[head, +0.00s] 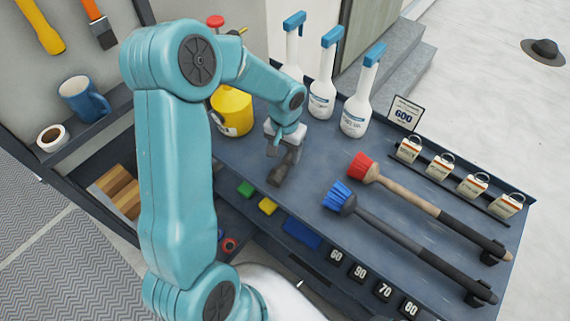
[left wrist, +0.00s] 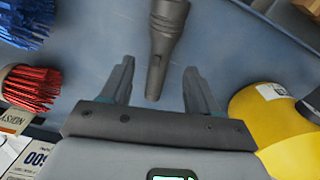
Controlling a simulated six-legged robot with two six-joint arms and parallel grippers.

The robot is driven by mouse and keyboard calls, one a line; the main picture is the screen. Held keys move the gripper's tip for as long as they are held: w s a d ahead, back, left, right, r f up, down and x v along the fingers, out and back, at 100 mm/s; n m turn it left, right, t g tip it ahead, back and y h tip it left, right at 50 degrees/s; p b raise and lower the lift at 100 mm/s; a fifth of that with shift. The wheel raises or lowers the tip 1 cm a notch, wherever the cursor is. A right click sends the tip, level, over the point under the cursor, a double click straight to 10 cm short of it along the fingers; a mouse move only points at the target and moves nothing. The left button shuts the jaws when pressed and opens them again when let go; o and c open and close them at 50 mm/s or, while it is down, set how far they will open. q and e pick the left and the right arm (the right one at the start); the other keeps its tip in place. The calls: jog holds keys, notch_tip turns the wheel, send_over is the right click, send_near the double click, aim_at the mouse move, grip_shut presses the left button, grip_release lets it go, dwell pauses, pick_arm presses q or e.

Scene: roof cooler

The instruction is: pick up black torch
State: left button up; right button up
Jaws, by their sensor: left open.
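The black torch (left wrist: 163,45) lies on the blue-grey bench top (head: 320,158). In the left wrist view its wide head is at the top and its narrow end points down between my fingers. My left gripper (left wrist: 155,85) is open, one finger on each side of the torch's narrow end, with gaps on both sides. In the head view my left gripper (head: 283,158) is over the torch (head: 279,176) and hides part of it. I cannot tell its exact height above the bench. My right gripper is not in view.
A yellow container (head: 232,112) stands left of the gripper. White bottles with blue tops (head: 323,88) stand behind it. A red brush (head: 364,169) and a blue brush (head: 340,198) lie to the right. Green and yellow blocks (head: 267,206) are near the front edge.

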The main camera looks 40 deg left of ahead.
aim_at(284, 163)
pick_arm(q)
notch_tip(284, 163, down, 5)
jog(key=shift+s+a+f+p, duration=0.1)
jog(key=shift+p, duration=0.3)
grip_shut()
